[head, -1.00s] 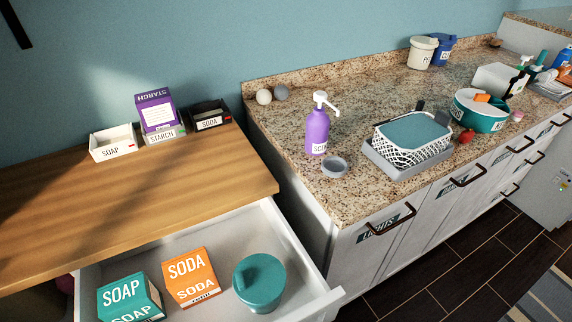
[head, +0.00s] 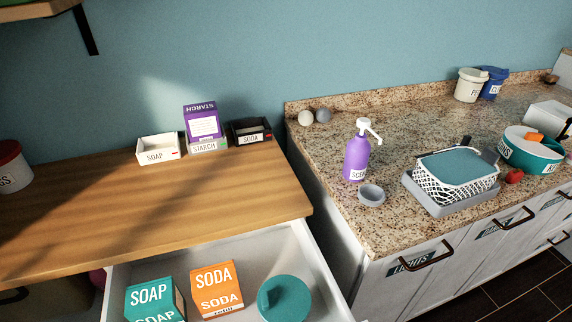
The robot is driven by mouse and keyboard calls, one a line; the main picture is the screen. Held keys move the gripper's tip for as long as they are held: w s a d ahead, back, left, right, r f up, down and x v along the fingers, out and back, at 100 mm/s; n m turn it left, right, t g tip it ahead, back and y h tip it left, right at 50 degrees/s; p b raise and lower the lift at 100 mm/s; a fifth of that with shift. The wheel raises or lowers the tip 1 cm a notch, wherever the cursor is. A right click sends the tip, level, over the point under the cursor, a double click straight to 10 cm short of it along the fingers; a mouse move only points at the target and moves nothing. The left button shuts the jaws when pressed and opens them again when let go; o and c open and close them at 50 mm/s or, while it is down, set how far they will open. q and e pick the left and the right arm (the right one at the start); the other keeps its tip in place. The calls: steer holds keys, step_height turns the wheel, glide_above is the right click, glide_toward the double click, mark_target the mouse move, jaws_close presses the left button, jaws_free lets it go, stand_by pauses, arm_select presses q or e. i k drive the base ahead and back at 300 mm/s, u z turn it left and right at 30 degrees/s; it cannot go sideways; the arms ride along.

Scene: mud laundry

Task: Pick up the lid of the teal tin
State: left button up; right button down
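The teal tin's round lid (head: 284,299) shows from above in the open white drawer (head: 246,252), at the lower middle of the head view. A raised teal grip stands on the lid's left part. The lid appears to sit on the tin, whose body is hidden below it. Its lower edge is near the bottom of the picture. Neither of my grippers is in view.
An orange soda box (head: 216,289) and a teal soap box (head: 154,299) stand left of the lid in the drawer. The wooden counter (head: 150,205) above has clear room in front of the soap, starch and soda trays. A granite counter (head: 330,165) stands right.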

mark_target(281, 298)
steer(key=z, duration=0.8)
steer(key=k, duration=0.95)
steer(key=z, duration=0.25)
